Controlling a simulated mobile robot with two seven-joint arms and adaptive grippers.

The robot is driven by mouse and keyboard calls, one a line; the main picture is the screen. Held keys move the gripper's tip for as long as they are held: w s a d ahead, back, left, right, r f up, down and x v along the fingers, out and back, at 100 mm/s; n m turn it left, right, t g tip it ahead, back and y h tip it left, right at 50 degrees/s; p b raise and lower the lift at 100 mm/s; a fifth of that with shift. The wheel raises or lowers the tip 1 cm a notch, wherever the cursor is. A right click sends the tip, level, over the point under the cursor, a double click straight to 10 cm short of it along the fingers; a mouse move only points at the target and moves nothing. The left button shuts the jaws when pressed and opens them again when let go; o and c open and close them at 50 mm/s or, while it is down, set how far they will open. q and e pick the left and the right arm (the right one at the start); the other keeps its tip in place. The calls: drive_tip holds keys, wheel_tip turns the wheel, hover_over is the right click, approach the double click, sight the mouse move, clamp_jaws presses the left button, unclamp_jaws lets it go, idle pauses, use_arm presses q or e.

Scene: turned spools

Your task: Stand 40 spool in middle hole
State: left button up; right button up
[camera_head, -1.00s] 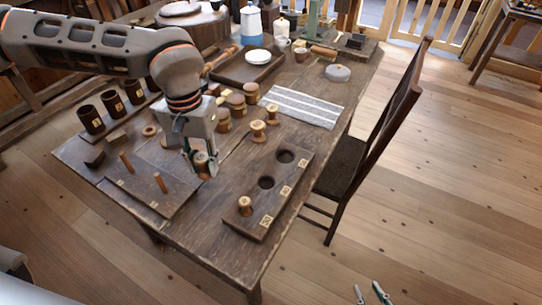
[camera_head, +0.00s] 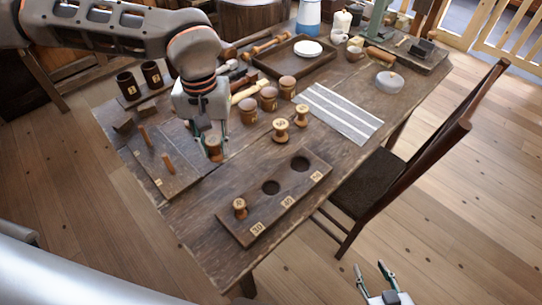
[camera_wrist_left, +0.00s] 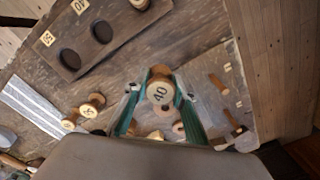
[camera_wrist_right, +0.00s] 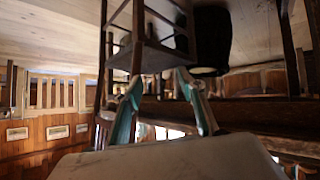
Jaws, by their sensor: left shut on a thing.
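The 40 spool (camera_head: 214,152) is a pale wooden spool held upright in my left gripper (camera_head: 213,146). Its top, marked 40, faces the left wrist camera (camera_wrist_left: 160,92), with a finger on each side. It is over the table, left of the dark hole board (camera_head: 229,223); its exact height is unclear. The board's middle hole (camera_head: 271,187) is empty, as is the far hole (camera_head: 300,163). Another spool (camera_head: 239,206) stands in the near hole, beside the 30 label. My right gripper (camera_head: 377,270) is open and empty, off the table; its fingers show apart in the right wrist view (camera_wrist_right: 160,100).
Two more spools (camera_head: 280,127) (camera_head: 301,115) stand behind the hole board. A peg board (camera_head: 178,183) lies left of the held spool. Wooden jars (camera_head: 268,98), a striped cloth (camera_head: 340,112) and a tray (camera_head: 262,63) are farther back. A chair (camera_head: 400,170) stands at the right.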

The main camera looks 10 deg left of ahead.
use_arm(q)
drive_tip(key=shift+w+d+n, duration=0.15)
drive_tip(key=shift+d+n, duration=0.25)
drive_tip(key=shift+n, duration=0.4)
drive_tip(key=shift+w+d+n, duration=0.1)
drive_tip(key=shift+d+n, duration=0.2)
drive_tip(key=shift+n, duration=0.4)
drive_tip(key=s+d+f+n+p, duration=0.1)
drive_tip(key=d+n+p, duration=0.1)
drive_tip(key=d+n, duration=1)
drive_tip(key=n, duration=0.7)
drive_tip(key=shift+f+n+p, duration=0.2)
drive_tip(key=shift+n+p, duration=0.1)
drive_tip(key=shift+n, duration=0.1)
use_arm(e)
drive_tip(key=shift+s+a+r, duration=0.25)
drive_tip(key=shift+s+r, duration=0.1)
drive_tip(key=shift+r, duration=0.25)
